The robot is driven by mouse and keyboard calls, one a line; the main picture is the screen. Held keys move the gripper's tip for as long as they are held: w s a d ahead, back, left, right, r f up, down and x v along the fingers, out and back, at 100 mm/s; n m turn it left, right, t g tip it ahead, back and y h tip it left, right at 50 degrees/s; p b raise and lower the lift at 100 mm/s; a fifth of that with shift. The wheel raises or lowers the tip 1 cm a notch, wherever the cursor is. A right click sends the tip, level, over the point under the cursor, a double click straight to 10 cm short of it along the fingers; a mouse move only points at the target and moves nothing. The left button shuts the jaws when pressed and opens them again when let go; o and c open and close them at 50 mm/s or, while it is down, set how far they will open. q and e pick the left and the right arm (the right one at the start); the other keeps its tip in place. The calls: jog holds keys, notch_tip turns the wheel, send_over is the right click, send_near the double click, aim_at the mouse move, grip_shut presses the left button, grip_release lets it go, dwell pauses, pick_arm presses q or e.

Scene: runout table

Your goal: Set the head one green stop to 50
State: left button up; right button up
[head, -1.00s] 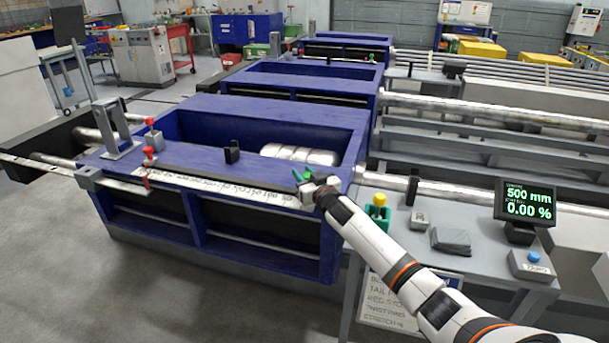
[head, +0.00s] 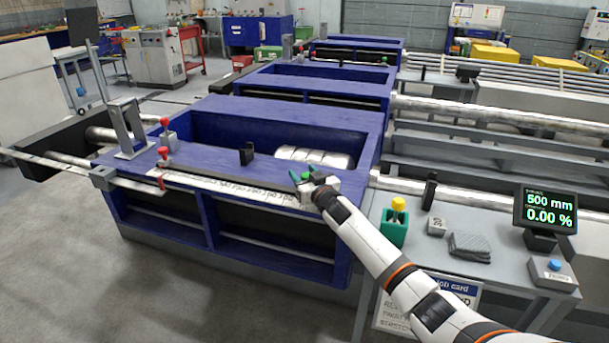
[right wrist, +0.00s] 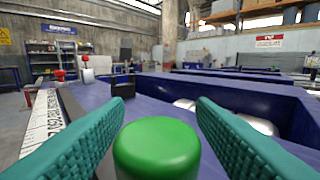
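The green stop shows as a round green knob (right wrist: 157,150) in the right wrist view, close below the camera. In the head view the right gripper mostly hides it. My right gripper (head: 301,177) is at the right end of the white scale (head: 230,188) on the near blue head. Its teal fingers (right wrist: 160,108) stand apart on both sides of the knob, apparently open around it. The scale runs along the left in the right wrist view (right wrist: 43,120); I cannot read its numbers against the stop. My left gripper is not in view.
A display (head: 546,209) reads 500 mm and 0.00 %.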

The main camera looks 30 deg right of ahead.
jog(key=shift+a, duration=0.1)
jog(key=s, duration=1.2)
jog(key=shift+a+p, duration=0.3)
jog(key=shift+a, duration=0.15)
